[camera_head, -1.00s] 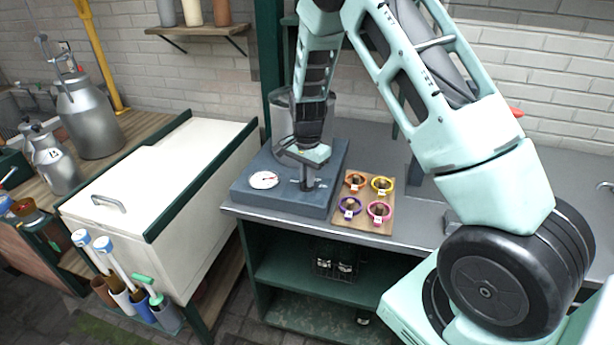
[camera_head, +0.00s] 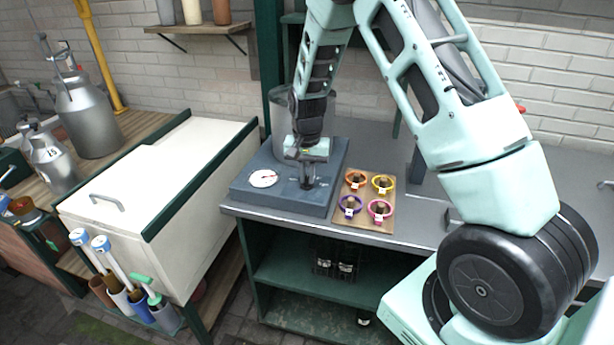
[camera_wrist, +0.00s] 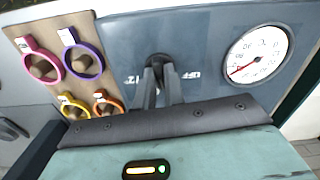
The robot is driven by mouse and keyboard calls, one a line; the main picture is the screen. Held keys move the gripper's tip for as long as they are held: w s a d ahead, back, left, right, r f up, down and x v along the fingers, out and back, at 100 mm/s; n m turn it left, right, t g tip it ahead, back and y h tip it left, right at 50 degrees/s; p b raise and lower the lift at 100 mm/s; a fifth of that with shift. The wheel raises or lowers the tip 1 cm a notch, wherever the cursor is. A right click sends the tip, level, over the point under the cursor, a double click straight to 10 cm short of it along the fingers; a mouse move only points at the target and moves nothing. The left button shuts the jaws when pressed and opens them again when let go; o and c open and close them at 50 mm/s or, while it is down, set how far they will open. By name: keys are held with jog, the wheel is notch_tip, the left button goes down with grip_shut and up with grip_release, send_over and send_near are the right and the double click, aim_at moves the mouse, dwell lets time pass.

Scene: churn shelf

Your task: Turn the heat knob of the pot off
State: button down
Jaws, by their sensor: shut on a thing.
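The pot (camera_head: 281,128) is a grey metal cylinder on a blue-grey heater base (camera_head: 318,204), partly hidden behind my arm. A round white dial with a red needle (camera_head: 263,178) is on the base's top. It also shows at the right of the wrist view (camera_wrist: 258,54). My gripper (camera_head: 307,184) points down at the base, right of the dial. In the wrist view, its fingers (camera_wrist: 163,72) are shut on the dark heat knob (camera_wrist: 157,59), which they mostly hide. White "OFF" lettering (camera_wrist: 190,76) sits beside the fingers, with another label on their other side.
A wooden board (camera_head: 384,226) with several coloured rings stands right of the base, close to my gripper. A white chest (camera_head: 160,190) is to the left.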

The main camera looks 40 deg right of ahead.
aim_at(307, 178)
jog(key=n, duration=0.6)
jog(key=shift+n+b, duration=0.3)
jog(key=shift+b, duration=0.05)
jog(key=n, duration=0.5)
jog(key=shift+n, duration=0.4)
jog(key=c, duration=1.5)
grip_release()
notch_tip(307, 178, up, 18)
jog(key=shift+f+b, duration=0.25)
jog(key=shift+b, duration=0.8)
